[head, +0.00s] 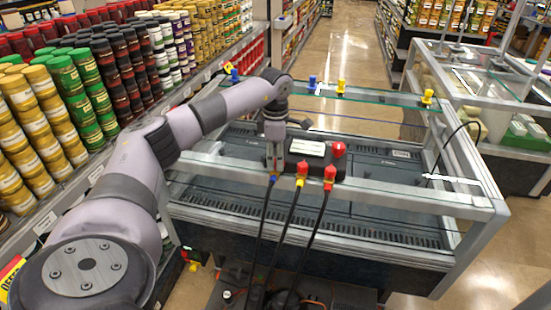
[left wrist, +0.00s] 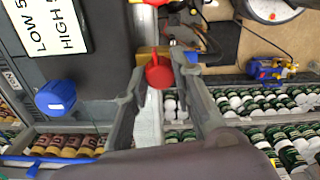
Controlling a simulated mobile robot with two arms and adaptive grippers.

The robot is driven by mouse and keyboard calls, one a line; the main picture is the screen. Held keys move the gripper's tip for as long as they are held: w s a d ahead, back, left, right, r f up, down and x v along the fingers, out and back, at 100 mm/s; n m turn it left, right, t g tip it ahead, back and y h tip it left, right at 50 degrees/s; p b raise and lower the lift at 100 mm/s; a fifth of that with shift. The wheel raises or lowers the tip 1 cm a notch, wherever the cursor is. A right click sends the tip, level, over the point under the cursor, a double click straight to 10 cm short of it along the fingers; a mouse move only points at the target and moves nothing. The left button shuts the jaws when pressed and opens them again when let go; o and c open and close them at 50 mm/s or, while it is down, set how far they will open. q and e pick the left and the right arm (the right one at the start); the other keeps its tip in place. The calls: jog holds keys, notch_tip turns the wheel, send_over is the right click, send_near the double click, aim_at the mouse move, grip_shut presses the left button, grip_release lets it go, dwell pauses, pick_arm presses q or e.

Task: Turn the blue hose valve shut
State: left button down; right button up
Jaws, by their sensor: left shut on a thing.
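The black manifold with a white label (head: 307,148) rests at the freezer's rail in the head view. In the left wrist view a small brass valve body (left wrist: 148,54) with a red handle (left wrist: 158,72) sits beside a blue fitting (left wrist: 192,58). My left gripper (head: 275,160) is at the manifold's left end, its fingers shut on the red handle; they also show in the left wrist view (left wrist: 160,80). The manifold's blue knob (left wrist: 55,98) stands apart, left of the fingers. My right gripper is not in view.
A yellow-ended hose (head: 300,185) and a red-ended hose (head: 329,180) hang close to the right. The manifold's red knob (head: 338,149) is at its right end. Glass-topped freezer framing (head: 420,190) surrounds the spot. Shelves of jars (head: 90,85) line the left.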

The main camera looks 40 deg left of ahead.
aim_at(275, 160)
pick_arm(q)
jog(key=shift+r+m, duration=0.1)
jog(key=shift+m, duration=1)
jog(key=c, duration=1.3)
grip_release()
jog(key=shift+c, duration=0.2)
notch_tip(275, 160, up, 12)
